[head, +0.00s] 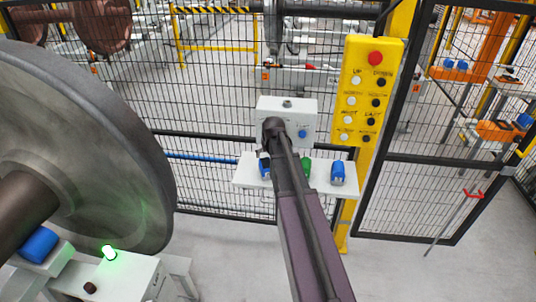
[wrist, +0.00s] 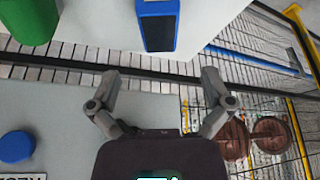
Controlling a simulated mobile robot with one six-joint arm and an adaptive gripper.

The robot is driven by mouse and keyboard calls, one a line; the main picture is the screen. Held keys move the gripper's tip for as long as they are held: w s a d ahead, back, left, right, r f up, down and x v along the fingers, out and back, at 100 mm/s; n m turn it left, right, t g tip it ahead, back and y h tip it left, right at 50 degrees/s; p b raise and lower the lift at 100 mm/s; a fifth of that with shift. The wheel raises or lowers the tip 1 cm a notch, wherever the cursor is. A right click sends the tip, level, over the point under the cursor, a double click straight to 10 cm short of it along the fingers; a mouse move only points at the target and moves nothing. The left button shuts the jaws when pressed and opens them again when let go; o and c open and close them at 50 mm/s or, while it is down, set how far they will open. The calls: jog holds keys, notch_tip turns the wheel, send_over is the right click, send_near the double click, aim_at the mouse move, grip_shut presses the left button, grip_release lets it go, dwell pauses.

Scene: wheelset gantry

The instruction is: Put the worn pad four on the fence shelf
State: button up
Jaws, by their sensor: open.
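The fence shelf (head: 246,180) is a white ledge on the mesh fence; its surface also shows at the top of the wrist view (wrist: 93,18). A blue pad with a dark face (wrist: 158,25) rests on it, just beyond my gripper's fingertips and apart from them. The same pad is partly hidden by my arm in the head view (head: 265,168). My gripper (wrist: 160,85) is open, with nothing between its fingers; the arm hides its fingers in the head view. I cannot read any number, so I cannot tell which pad is worn pad four.
A yellow button panel (head: 366,90) is at right. The large wheel (head: 100,150) fills the left.

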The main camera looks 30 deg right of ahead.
dwell(0.5)
jog(key=s+a+f+n+g, duration=0.1)
jog(key=s+a+g, duration=0.3)
jog(key=s+a, duration=1.7)
jog(key=shift+s+a+f+n+y, duration=0.25)
jog(key=shift+s+n+y, duration=0.2)
jog(key=shift+n, duration=0.25)
jog(key=c, duration=0.6)
